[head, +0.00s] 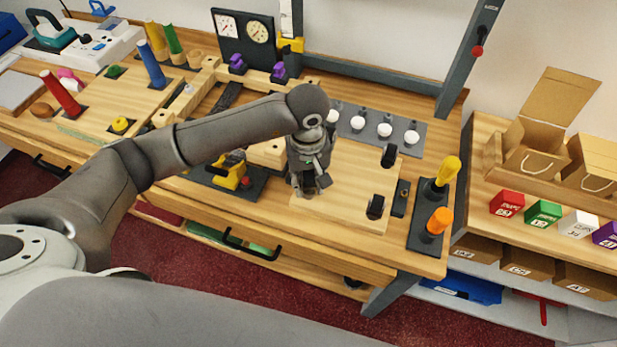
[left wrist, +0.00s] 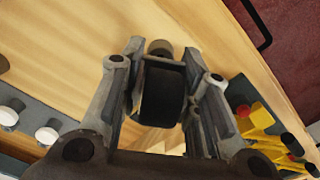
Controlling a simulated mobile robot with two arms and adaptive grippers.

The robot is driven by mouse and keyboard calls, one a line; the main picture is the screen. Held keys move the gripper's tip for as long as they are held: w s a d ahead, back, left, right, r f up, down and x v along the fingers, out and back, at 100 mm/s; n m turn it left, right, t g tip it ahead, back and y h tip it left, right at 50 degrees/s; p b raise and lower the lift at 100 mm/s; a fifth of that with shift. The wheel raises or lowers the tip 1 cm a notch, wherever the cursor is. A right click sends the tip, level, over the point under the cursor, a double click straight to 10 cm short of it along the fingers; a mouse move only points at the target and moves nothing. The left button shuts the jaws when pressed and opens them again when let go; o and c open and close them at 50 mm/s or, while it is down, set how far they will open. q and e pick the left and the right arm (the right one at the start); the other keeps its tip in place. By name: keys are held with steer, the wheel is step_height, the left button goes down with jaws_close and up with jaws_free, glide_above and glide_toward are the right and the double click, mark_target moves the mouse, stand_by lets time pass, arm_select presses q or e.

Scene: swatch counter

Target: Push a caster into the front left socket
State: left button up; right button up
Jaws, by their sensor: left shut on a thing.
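My left gripper (head: 309,186) points down over the left front part of a pale wooden board (head: 345,205) on the workbench. In the left wrist view its fingers (left wrist: 160,100) are shut on a black caster (left wrist: 161,92), with a round grey-brown end (left wrist: 160,47) showing beyond the wheel. Two other black casters stand on the board's right side, one at the back (head: 388,155) and one at the front (head: 376,206). The front left socket is hidden by the gripper, and I cannot tell whether the held caster touches the board. My right gripper is not in view.
A dark rack with white knobs (head: 358,123) lies behind the board. A dark tray (head: 424,239) with yellow and orange handles stands to its right. A yellow tool (head: 230,176) on a dark base stands left of the gripper. Red carpet (head: 200,265) lies below the bench's front edge.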

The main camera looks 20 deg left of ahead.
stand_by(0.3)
arm_select(q)
steer(key=shift+b, duration=0.4)
stand_by(0.5)
steer(key=shift+f+b, duration=0.1)
steer(key=shift+b, duration=0.4)
steer(key=shift+f+b, duration=0.4)
steer(key=shift+b, duration=0.35)
steer(key=shift+f, duration=0.1)
stand_by(0.4)
